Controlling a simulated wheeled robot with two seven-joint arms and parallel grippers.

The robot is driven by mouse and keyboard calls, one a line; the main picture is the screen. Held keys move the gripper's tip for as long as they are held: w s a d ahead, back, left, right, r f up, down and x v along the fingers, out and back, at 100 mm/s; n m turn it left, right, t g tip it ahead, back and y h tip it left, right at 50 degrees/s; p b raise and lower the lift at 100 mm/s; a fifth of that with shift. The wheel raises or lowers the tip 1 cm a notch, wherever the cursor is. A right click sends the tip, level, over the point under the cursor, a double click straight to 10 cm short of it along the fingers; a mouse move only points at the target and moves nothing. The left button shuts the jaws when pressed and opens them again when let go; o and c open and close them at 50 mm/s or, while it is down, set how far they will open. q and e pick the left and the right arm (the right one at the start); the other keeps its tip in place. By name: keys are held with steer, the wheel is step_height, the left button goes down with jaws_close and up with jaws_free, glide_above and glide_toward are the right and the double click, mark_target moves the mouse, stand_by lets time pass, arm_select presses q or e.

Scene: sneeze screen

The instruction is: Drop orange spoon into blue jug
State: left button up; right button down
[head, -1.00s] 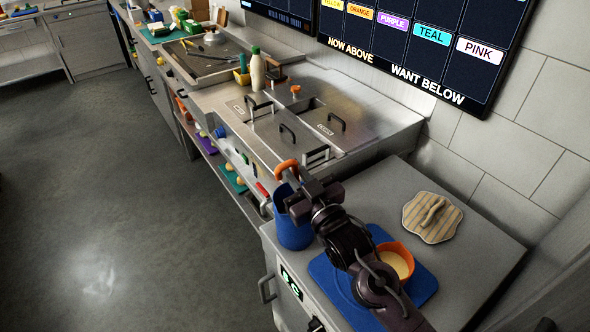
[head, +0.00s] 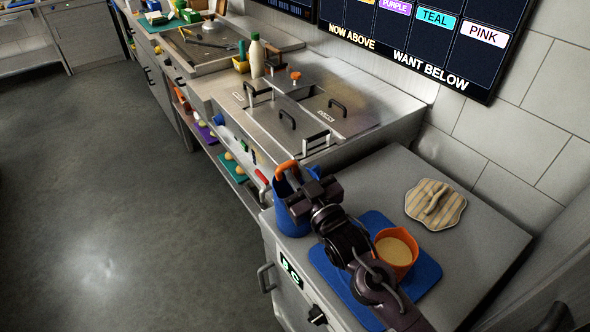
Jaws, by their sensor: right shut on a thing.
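The blue jug (head: 290,222) stands upright at the left front corner of the right-hand counter, partly hidden by my gripper. My right gripper (head: 298,192) is over the jug's mouth, shut on the orange spoon. The orange spoon (head: 287,167) shows only its curved orange top end above the jug's rim. Its lower part is hidden by the jug and gripper, so I cannot tell how deep it reaches. My left gripper is not in view.
An orange tub (head: 397,252) of pale contents stands on a blue mat (head: 427,277), partly behind my right arm. A striped pad (head: 436,203) lies on the counter behind. A steel unit with lids (head: 318,105) adjoins at left. Bare counter (head: 480,245) lies right.

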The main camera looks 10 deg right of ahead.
steer(key=shift+f+b, duration=0.9)
steer(key=shift+f, duration=0.75)
steer(key=c, duration=1.4)
jaws_free()
steer(key=shift+o, duration=0.2)
steer(key=b+v, duration=0.2)
steer(key=v, duration=0.5)
steer(key=shift+s, duration=0.4)
steer(key=shift+d, duration=0.1)
